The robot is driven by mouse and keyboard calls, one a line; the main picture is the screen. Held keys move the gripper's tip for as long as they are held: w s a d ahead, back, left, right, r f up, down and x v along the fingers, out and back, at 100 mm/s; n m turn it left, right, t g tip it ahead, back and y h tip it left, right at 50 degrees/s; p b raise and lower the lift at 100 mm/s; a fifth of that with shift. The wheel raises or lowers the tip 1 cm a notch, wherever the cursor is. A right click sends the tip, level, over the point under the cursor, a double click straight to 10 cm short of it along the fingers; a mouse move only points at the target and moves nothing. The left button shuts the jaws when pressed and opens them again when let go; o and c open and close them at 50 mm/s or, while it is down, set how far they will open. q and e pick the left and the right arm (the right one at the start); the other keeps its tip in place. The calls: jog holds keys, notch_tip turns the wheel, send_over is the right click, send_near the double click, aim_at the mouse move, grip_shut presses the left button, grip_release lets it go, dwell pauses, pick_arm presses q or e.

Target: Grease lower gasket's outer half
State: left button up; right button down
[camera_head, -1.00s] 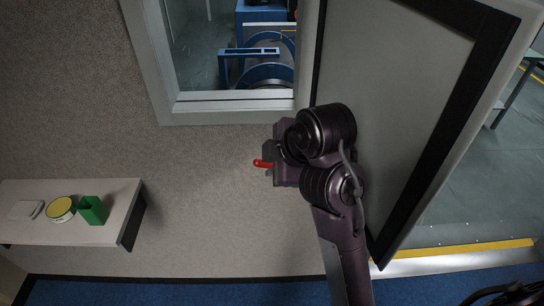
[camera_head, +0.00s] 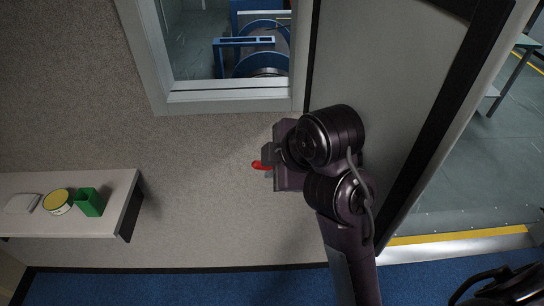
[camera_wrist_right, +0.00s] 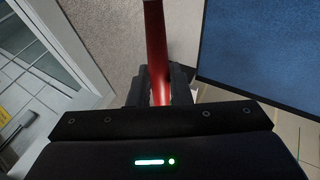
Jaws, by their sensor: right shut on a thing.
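My right gripper (camera_head: 268,160) is shut on a red handle (camera_head: 259,165) in front of the beige wall, left of the door. In the right wrist view the red handle (camera_wrist_right: 157,50) stands between the fingers (camera_wrist_right: 158,88) and runs out of the top of the frame, so its tip is hidden. A grey door panel (camera_head: 375,60) stands behind my right arm with a wide black strip (camera_head: 440,130) along its edge; I cannot tell whether this strip is the gasket. The lower door edge is partly hidden by my arm. My left gripper is out of view.
A shelf (camera_head: 110,222) at the left bears a yellow-topped round tin (camera_head: 57,200), an open green holder (camera_head: 89,202) and a flat white item (camera_head: 22,203). A window (camera_head: 230,97) is above the gripper. A yellow-edged threshold (camera_head: 455,237) and blue floor (camera_head: 230,286) lie below.

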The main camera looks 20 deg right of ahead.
jog(key=shift+s, duration=0.35)
jog(key=shift+w+a, duration=0.1)
jog(key=a, duration=0.7)
jog(key=shift+w, duration=0.35)
jog(key=a, duration=0.3)
jog(key=shift+w, duration=0.15)
dwell(0.3)
